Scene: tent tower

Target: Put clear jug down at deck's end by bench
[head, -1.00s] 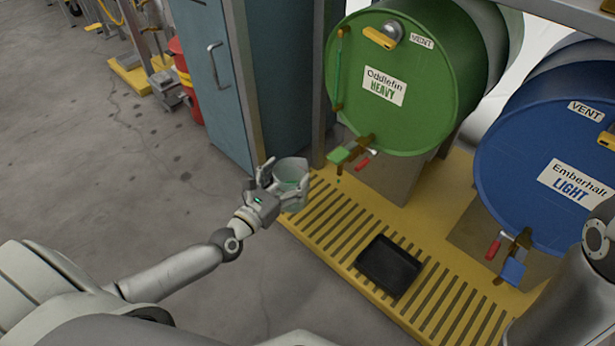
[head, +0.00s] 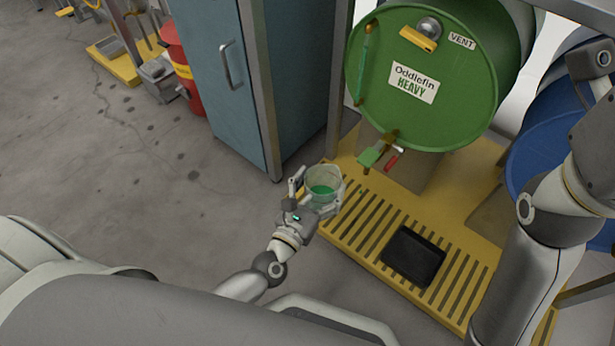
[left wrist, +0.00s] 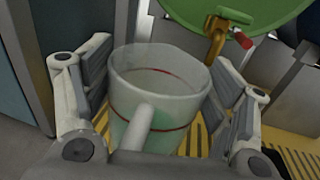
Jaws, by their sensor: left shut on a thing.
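The clear jug (head: 323,178) has green liquid low inside; in the left wrist view the jug (left wrist: 158,95) stands between my fingers, handle toward the camera, with a red line round it. My left gripper (head: 315,192) is shut on it. The jug is over or at the left end of the yellow slatted deck (head: 352,232), left of the green drum's tap. I cannot tell whether its base touches the deck. My right gripper (head: 590,85) shows only in part at the right edge, fingers largely out of the picture. I cannot make out a bench.
A blue drum (head: 530,150) is partly hidden by my right arm. A black tray (head: 413,257) lies on the deck. A blue cabinet (head: 225,90) stands at the back left. Floor left of the deck is clear.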

